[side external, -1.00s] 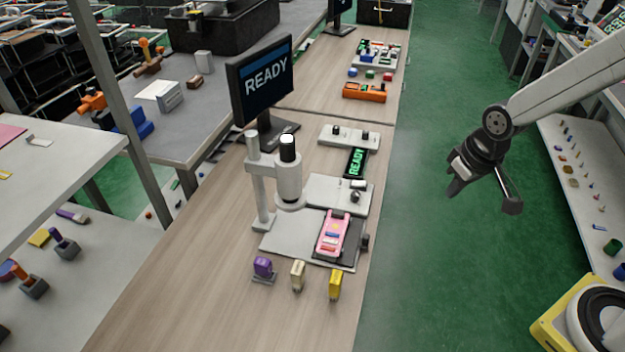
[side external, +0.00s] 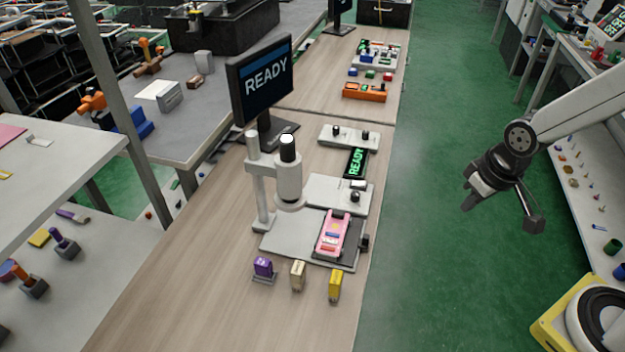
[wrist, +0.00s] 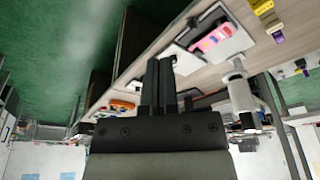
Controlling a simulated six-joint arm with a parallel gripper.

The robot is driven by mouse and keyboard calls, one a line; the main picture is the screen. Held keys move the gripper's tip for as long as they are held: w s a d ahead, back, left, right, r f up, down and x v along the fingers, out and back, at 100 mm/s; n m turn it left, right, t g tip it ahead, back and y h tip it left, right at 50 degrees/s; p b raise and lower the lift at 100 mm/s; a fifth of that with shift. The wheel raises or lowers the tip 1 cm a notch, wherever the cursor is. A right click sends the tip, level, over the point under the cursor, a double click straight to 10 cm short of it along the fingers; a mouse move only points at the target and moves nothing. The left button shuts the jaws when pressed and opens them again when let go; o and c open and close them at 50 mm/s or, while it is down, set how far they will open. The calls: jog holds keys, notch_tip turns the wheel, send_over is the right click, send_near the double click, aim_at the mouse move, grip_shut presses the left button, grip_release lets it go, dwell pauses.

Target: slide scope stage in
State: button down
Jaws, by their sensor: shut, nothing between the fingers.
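The scope is a white stand with a round head (side external: 289,182) over a flat pale base (side external: 285,238) on the wooden bench. A dark stage plate (side external: 347,252) lies at the right of the base, with a pink board (side external: 332,232) on it and a small dark knob (side external: 365,242) at its right edge. My gripper (side external: 468,197) is over the green floor, right of the bench and well apart from the stage. In the wrist view my gripper (wrist: 159,62) has its fingers together and empty, with the pink board (wrist: 214,38) beyond them, upper right.
Purple (side external: 263,268), beige (side external: 298,275) and yellow (side external: 335,284) small blocks stand in front of the base. A monitor (side external: 262,82) reading READY stands behind the scope. A control box (side external: 340,190) sits behind the stage.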

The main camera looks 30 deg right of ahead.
dwell(0.4)
jog(key=c, duration=0.6)
grip_release()
jog(key=shift+w, duration=0.1)
jog(key=shift+o, duration=0.4)
jog(key=shift+w+a, duration=0.1)
jog(key=shift+w, duration=0.1)
jog(key=n+g, duration=0.3)
jog(key=n, duration=0.6)
send_over(367, 235)
jog(key=f, duration=1.5)
jog(key=shift+s+f, duration=0.1)
jog(key=shift+s, duration=0.1)
jog(key=shift+w+a+f, duration=0.15)
jog(key=shift+f, duration=0.2)
jog(key=shift+f, duration=0.1)
jog(key=shift+f, duration=3.8)
